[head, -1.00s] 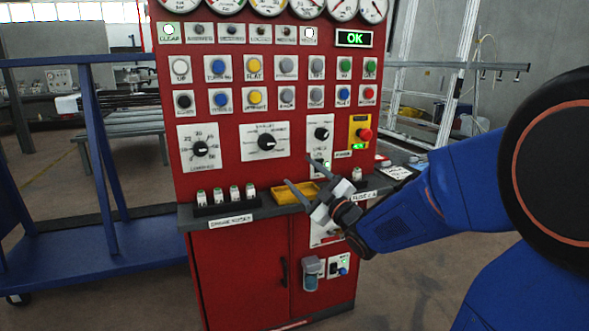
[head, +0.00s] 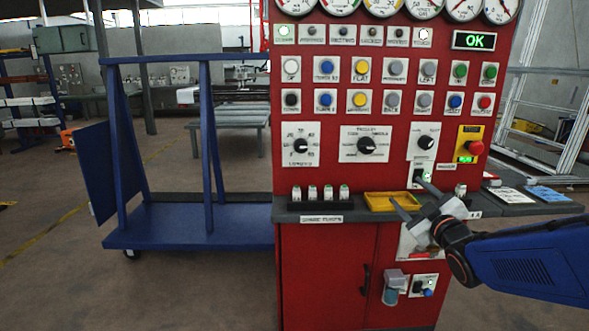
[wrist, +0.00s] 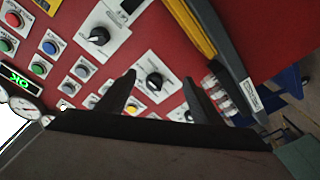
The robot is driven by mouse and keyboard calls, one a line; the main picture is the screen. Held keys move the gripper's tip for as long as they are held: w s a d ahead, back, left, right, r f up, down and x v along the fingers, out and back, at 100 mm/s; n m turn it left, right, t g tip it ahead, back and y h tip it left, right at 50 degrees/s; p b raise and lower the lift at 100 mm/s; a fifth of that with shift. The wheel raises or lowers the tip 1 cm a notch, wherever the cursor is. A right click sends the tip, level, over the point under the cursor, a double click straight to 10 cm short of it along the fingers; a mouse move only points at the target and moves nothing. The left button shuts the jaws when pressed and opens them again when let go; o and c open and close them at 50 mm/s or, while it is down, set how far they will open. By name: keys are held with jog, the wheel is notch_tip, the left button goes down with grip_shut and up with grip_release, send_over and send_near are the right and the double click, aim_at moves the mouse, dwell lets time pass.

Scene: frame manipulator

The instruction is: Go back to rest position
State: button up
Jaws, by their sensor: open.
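My gripper (head: 412,196) is in front of the red control panel (head: 335,178), just above its grey shelf and beside the yellow tray (head: 378,207). Its two fingers are spread apart with nothing between them. In the wrist view my gripper (wrist: 158,92) also shows open, its fingers pointing toward the panel's dials and buttons. My blue arm reaches in from the right in the head view. I cannot tell whether a finger touches the tray.
Several small fuses (head: 312,193) stand in a black holder on the shelf's left. A red emergency button (head: 473,148) sits on the panel's right. Cards (head: 548,193) lie on the shelf's right end. A blue cart (head: 180,222) stands left, with open floor before it.

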jog(key=s+a+f+m+g, duration=0.1)
jog(key=s+f+m+g, duration=0.2)
jog(key=s, duration=0.7)
jog(key=s+a+f+m+g+h, duration=0.1)
jog(key=s+f+m+g, duration=0.2)
jog(key=s+f+g, duration=0.3)
jog(key=s+a+f+m+g+h, duration=0.1)
jog(key=s+f+m+g, duration=0.2)
jog(key=s, duration=1.2)
notch_tip(320, 180, down, 2)
jog(key=shift+a+f+g, duration=0.15)
jog(key=shift+a+g, duration=0.05)
jog(key=shift+g, duration=0.6)
